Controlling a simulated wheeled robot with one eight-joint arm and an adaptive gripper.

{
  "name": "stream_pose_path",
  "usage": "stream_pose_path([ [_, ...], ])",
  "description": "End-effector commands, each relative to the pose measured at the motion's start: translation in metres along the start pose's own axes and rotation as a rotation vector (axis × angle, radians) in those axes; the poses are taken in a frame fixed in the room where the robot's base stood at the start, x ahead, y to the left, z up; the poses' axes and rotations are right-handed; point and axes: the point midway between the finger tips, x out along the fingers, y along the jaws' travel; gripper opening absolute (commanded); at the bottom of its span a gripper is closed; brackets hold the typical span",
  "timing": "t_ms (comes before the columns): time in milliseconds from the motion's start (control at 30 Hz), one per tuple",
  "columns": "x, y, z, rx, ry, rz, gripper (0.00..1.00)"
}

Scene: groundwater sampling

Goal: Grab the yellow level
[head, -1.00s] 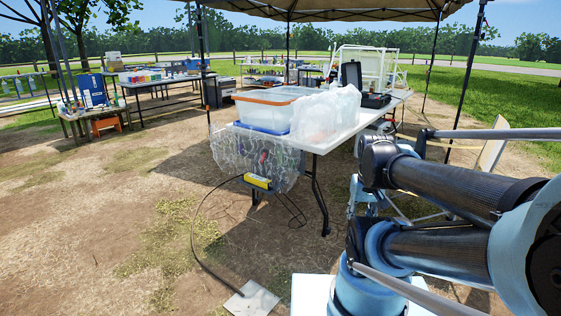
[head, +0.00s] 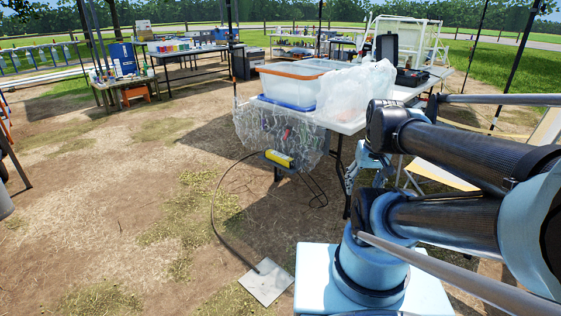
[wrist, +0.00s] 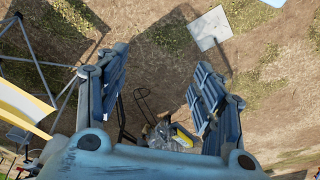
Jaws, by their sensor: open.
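A yellow block-shaped thing with a dark body (head: 279,158), which may be the yellow level, shows in the head view just below the front edge of the white table. A black cable curves from it to the ground. What holds it up is not clear. In the wrist view a yellow piece (wrist: 181,133) shows small, low between the fingers and beyond them. My gripper (wrist: 160,88) is open, with its two blue-grey fingers wide apart and nothing between their tips. In the head view my arm's links cover the right side.
A clear bin with an orange rim (head: 300,68) and clear plastic wrap (head: 275,130) are at the white table's near end (head: 345,127). A pale square plate (head: 266,282) lies on the ground. Other loaded tables stand behind. The dirt at left is mostly open.

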Motion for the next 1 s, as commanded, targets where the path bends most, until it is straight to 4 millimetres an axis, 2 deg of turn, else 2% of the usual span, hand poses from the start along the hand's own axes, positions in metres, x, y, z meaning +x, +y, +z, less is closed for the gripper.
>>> stream_pose_path([
  [233,-0.015,-0.02,-0.062,-0.087,0.046,-0.073,0.62],
  [500,-0.019,-0.041,-0.135,-0.179,0.105,-0.152,0.62],
  [767,-0.012,-0.059,-0.207,-0.262,0.17,-0.221,0.62],
  [1000,0.004,-0.078,-0.273,-0.337,0.235,-0.279,0.62],
])
